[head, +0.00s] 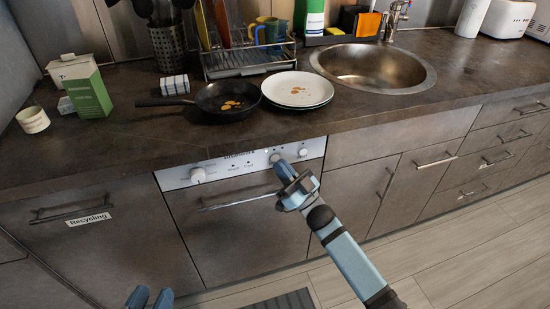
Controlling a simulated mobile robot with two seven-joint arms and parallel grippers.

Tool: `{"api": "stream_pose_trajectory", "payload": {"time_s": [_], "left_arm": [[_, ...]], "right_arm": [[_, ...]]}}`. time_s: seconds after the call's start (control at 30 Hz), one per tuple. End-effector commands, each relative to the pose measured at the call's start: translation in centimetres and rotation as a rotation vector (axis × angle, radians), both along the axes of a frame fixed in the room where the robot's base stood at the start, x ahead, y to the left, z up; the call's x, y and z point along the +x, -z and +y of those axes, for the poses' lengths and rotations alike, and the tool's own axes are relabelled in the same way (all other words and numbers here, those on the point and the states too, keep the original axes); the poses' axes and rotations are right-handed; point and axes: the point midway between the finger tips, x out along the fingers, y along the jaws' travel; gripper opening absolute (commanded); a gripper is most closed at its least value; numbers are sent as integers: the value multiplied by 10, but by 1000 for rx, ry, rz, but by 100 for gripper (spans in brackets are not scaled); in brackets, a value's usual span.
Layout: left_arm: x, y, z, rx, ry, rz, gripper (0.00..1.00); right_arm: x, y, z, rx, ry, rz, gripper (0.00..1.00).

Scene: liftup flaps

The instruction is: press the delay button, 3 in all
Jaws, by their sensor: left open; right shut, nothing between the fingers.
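The white control panel (228,167) of a built-in dishwasher or oven runs below the counter edge. I cannot read which button is the delay button. My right gripper (279,163) is shut and empty, with its fingertips at the right part of the panel, hiding what lies behind them; I cannot tell whether they touch it. My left gripper (150,298) is open and empty, low at the bottom edge, apart from the panel.
The appliance door handle (238,201) sticks out below the panel, close to my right gripper. On the counter stand a pan (222,112), a plate (297,88) and a green carton (88,95). The sink (373,68) is at the back right.

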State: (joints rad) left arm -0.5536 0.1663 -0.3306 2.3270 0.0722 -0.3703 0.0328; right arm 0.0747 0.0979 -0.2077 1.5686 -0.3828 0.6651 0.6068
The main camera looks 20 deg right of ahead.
Motion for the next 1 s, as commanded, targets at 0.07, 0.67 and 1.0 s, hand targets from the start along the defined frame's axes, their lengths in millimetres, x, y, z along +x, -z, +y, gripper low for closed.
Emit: {"api": "stream_pose_trajectory", "payload": {"time_s": [0.07,0.67,1.0], "left_arm": [[0,0,0,0,0,0,43],[0,0,0,-1,-1,0,43],[0,1,0,-1,0,0,43]], "right_arm": [[0,0,0,0,0,0,0],[0,0,0,0,0,0,0],[9,0,0,0,0,0,0]]}}
